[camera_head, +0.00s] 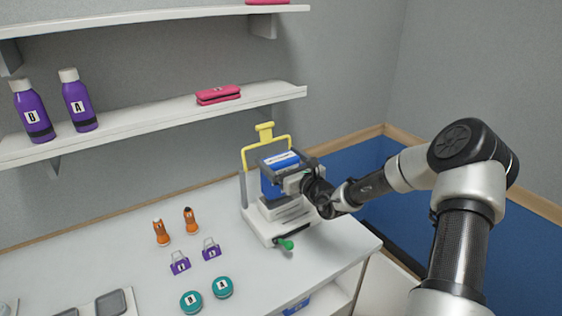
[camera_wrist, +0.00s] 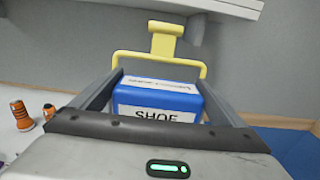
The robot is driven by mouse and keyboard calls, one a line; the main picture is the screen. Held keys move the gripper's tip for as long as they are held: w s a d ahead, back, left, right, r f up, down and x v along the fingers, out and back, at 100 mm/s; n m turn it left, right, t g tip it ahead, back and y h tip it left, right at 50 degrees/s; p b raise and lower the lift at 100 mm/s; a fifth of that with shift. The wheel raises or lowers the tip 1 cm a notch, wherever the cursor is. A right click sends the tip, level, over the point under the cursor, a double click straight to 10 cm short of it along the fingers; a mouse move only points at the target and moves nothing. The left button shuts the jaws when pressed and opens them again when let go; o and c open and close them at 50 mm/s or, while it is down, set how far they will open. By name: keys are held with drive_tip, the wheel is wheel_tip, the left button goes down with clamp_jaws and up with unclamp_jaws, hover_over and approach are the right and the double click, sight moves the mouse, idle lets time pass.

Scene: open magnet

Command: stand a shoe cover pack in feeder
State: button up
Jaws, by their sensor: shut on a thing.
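The shoe cover pack (camera_head: 269,183) is a blue box with a white label on top, and it stands upright at the feeder. In the wrist view the pack (camera_wrist: 160,97) shows the letters "SHOE" on its near face, with its lower part hidden. My gripper (camera_head: 284,170) is shut on the pack, with one dark finger on each side. The feeder (camera_head: 262,225) has a white base, grey uprights and a yellow frame (camera_head: 265,133) behind the pack. I cannot tell whether the pack rests on the feeder's bottom.
A green-ended lever (camera_head: 286,244) sticks out at the feeder's front. Orange bottles (camera_head: 161,232), purple clips (camera_head: 180,262) and teal round tins (camera_head: 191,301) stand on the white table left of the feeder. A shelf (camera_head: 150,122) with purple bottles and a pink case hangs above.

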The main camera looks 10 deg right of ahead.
drive_tip(key=shift+s+f, duration=0.1)
drive_tip(key=shift+f, duration=0.1)
drive_tip(key=shift+f+b, duration=1.8)
drive_tip(key=shift+f, duration=0.05)
drive_tip(key=shift+f+b, duration=0.55)
drive_tip(key=shift+f, duration=0.8)
drive_tip(key=o, duration=1.4)
drive_tip(key=shift+c, duration=0.2)
drive_tip(key=v, duration=1.7)
drive_tip(key=shift+s+b, duration=0.2)
drive_tip(key=shift+b, duration=0.25)
drive_tip(key=shift+d, duration=0.1)
